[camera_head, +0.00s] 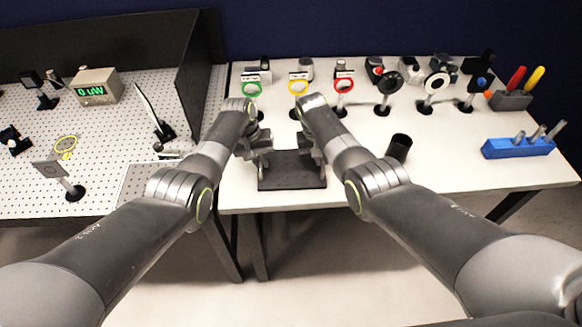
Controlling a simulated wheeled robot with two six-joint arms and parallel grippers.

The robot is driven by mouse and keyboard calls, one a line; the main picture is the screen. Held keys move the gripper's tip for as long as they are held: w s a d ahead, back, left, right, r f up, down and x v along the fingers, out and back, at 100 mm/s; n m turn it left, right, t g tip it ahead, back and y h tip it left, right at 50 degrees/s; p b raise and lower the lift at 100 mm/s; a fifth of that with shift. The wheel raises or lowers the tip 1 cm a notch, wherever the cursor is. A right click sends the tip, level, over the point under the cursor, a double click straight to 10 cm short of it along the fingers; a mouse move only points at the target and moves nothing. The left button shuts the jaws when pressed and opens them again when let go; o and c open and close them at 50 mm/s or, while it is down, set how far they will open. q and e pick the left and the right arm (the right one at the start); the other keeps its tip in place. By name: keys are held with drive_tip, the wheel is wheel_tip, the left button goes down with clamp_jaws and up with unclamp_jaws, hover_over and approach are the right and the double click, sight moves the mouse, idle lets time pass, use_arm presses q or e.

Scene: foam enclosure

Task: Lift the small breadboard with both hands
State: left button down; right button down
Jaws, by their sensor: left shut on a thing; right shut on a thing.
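The small breadboard (291,171) is a dark flat plate near the front edge of the white table, between my two arms. My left gripper (262,161) is shut on its left side. My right gripper (318,157) is shut on its right side. The fingertips are small and partly hidden by my wrists. The board looks level; I cannot tell whether it touches the table.
Several optic mounts with coloured rings, such as the red-ringed one (344,85), stand along the back of the white table (450,150). A black cylinder (399,147) stands right of my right wrist. A blue holder (518,148) is at right. A perforated bench with a black wall (197,75) is at left.

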use_arm(q)
drive_tip(key=shift+w+r, duration=0.15)
drive_tip(key=shift+r, duration=0.1)
use_arm(e)
drive_tip(key=shift+w+r, duration=0.15)
drive_tip(key=shift+r, duration=0.1)
